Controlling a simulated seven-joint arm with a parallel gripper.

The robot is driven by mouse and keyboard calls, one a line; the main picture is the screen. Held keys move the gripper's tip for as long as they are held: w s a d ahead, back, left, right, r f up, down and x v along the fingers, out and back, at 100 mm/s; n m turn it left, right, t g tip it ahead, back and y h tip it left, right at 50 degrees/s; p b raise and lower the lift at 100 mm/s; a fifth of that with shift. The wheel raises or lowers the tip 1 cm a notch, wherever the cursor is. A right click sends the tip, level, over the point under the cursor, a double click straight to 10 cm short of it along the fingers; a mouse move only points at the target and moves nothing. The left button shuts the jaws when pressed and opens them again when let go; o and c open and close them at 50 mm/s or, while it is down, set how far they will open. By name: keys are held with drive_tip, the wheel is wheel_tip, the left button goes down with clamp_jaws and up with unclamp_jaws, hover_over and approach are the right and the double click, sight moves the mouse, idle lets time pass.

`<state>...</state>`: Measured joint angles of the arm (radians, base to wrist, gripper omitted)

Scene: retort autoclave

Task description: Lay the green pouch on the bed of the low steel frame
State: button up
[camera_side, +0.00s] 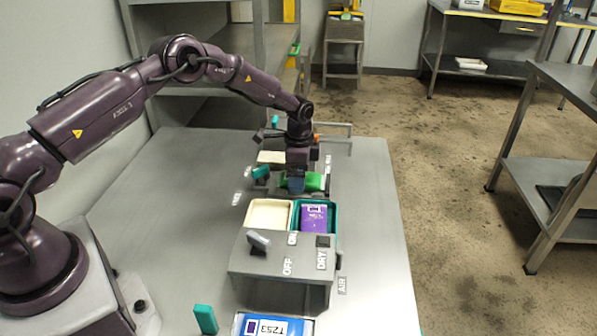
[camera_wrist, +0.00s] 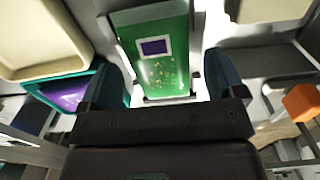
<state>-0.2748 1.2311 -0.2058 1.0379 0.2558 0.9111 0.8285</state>
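The green pouch (camera_side: 315,182) shows beside and partly behind my gripper (camera_side: 296,186) in the side view. In the wrist view the pouch (camera_wrist: 156,62), with a small dark window and gold specks, reaches in from the top edge between my fingers. The fingers (camera_wrist: 168,82) stand wide apart, one on each side of the pouch, with a visible gap on the right. A low steel rail frame (camera_side: 338,126) shows behind my gripper, largely hidden by my arm. Pale metal edges flank the pouch in the wrist view; I cannot tell what it rests on.
A grey switch box (camera_side: 285,262) stands in front, with a cream tray (camera_side: 268,214) and a teal tray (camera_side: 332,214) holding a purple pouch (camera_side: 314,217) behind its panel. An orange block (camera_wrist: 302,102) is right of my fingers. The table's right side (camera_side: 372,215) is clear.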

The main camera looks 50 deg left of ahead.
drive_tip(key=shift+r, duration=0.1)
wheel_tip(320, 180, up, 12)
drive_tip(key=s+d+r+n+t+y, duration=0.1)
drive_tip(key=s+d+r+n, duration=0.15)
drive_tip(key=s+r, duration=0.55)
drive_tip(key=s+d+r+n+t, duration=0.15)
drive_tip(key=s+d+r, duration=0.3)
drive_tip(key=r, duration=0.65)
drive_tip(key=s+d+n+t, duration=0.1)
drive_tip(key=s+n, duration=0.1)
drive_tip(key=s, duration=0.8)
drive_tip(key=s+d+r+n+t+h, duration=0.1)
drive_tip(key=s+n+t, duration=0.1)
drive_tip(key=s, duration=0.9)
drive_tip(key=shift+d+n, duration=0.15)
drive_tip(key=shift+n, duration=0.35)
